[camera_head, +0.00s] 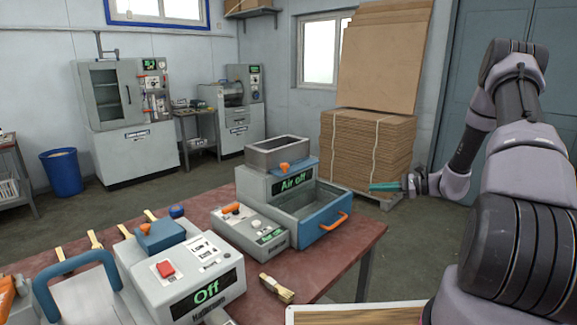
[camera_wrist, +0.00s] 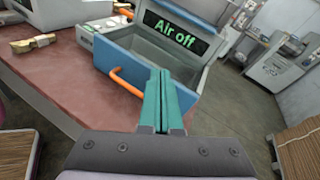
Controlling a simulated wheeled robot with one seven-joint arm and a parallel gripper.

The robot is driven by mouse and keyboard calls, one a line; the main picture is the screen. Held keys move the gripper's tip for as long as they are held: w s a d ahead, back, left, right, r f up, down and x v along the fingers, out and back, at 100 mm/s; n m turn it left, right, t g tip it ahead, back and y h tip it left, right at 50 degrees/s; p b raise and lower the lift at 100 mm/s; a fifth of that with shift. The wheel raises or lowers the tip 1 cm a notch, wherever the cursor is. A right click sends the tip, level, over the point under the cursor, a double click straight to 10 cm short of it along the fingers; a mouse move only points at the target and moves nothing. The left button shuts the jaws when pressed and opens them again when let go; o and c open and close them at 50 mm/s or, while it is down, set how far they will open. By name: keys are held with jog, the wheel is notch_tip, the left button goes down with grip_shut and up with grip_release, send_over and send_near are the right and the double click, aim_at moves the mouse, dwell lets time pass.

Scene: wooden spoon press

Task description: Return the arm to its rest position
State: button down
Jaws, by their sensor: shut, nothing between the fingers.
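My gripper (camera_head: 372,187) is at the right in the head view, its teal fingers shut and empty, pointing left. It hangs in the air beyond the table's right end, right of the grey machine with the blue drawer. In the wrist view my gripper (camera_wrist: 161,75) shows two teal fingers pressed together, in front of the blue drawer (camera_wrist: 125,70) and its orange handle (camera_wrist: 127,84). My arm reaches in from the right side of the head view, bent at the elbow. No contact between the fingers and the drawer can be made out.
The red table (camera_head: 352,241) holds the "Air off" machine (camera_head: 257,186), a small control box (camera_head: 248,226), the "Off" press (camera_head: 180,280) and a bundle of wooden spoons (camera_head: 276,288). Stacked boards (camera_head: 365,150) stand behind my gripper. Floor right of the table is clear.

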jog(key=s+a+r+n+g+h, duration=0.2)
jog(key=s+a+r+n, duration=0.15)
jog(key=r, duration=0.35)
jog(key=s+a+r+n+g+h, duration=0.1)
jog(key=s+a+r+n+h, duration=0.15)
jog(key=s+r, duration=0.35)
jog(key=s+a+r+n+g+h, duration=0.2)
jog(key=s+r+n, duration=0.15)
jog(key=r, duration=0.35)
jog(key=s+r+n+t+h, duration=0.2)
jog(key=s+r, duration=0.4)
jog(key=s, duration=0.3)
jog(key=s+d+r+n+t+h, duration=0.1)
jog(key=s+r+n+t+h, duration=0.2)
jog(key=s+r, duration=0.3)
jog(key=shift+s+d+r+n+t+h, duration=0.2)
jog(key=shift+s+n+t+h, duration=0.3)
jog(key=shift+s, duration=1.65)
